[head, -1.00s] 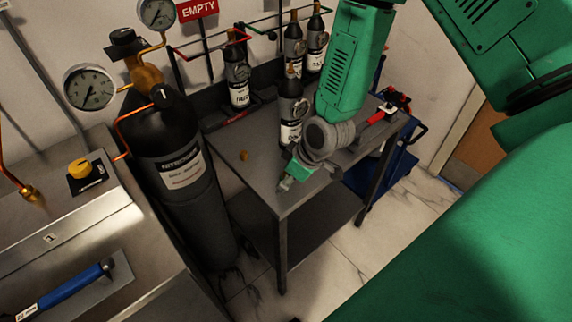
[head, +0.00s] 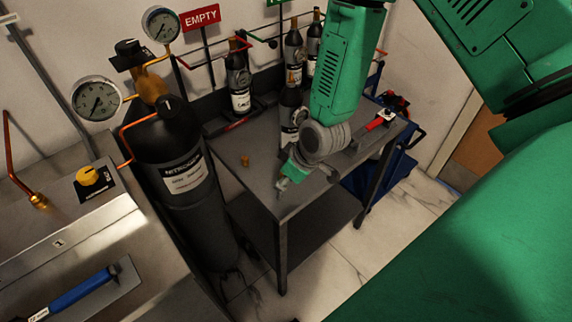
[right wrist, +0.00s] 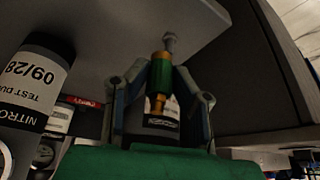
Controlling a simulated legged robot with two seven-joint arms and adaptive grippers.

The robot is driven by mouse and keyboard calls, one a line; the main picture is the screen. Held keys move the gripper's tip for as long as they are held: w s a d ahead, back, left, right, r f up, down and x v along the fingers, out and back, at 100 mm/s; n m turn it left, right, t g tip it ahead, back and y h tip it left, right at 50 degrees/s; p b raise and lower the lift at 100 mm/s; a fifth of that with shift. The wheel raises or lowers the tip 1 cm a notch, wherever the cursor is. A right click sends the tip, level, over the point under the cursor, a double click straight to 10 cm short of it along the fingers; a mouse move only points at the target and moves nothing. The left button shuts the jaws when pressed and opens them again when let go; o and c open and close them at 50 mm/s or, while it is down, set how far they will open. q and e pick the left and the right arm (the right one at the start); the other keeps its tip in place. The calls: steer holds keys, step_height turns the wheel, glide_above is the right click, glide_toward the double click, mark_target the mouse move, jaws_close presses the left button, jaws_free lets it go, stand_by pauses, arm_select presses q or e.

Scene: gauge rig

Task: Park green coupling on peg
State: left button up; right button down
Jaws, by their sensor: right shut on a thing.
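My right gripper (head: 283,181) is over the near corner of the dark table (head: 250,178). In the right wrist view my right gripper (right wrist: 160,78) is shut on the green coupling (right wrist: 160,78), which has brass ends. A silver peg (right wrist: 169,42) shows at the coupling's far end, in line with it, on the grey table surface. I cannot tell whether the coupling is around the peg or just short of it. In the head view the coupling is too small and hidden to make out. My left gripper is not in view.
A black nitrogen cylinder (head: 180,180) with gauges stands left of the table. Several small dark bottles (head: 239,85) stand at the table's back. A small brass piece (head: 245,161) lies on the tabletop. A red-handled tool (head: 375,123) lies at the right.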

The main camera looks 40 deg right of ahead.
steer(key=shift+a+m, duration=0.3)
steer(key=shift+a, duration=0.25)
steer(key=shift+p, duration=0.5)
stand_by(1.1)
steer(key=shift+f+b, duration=0.9)
steer(key=shift+f, duration=0.6)
steer(key=c, duration=1.3)
jaws_free()
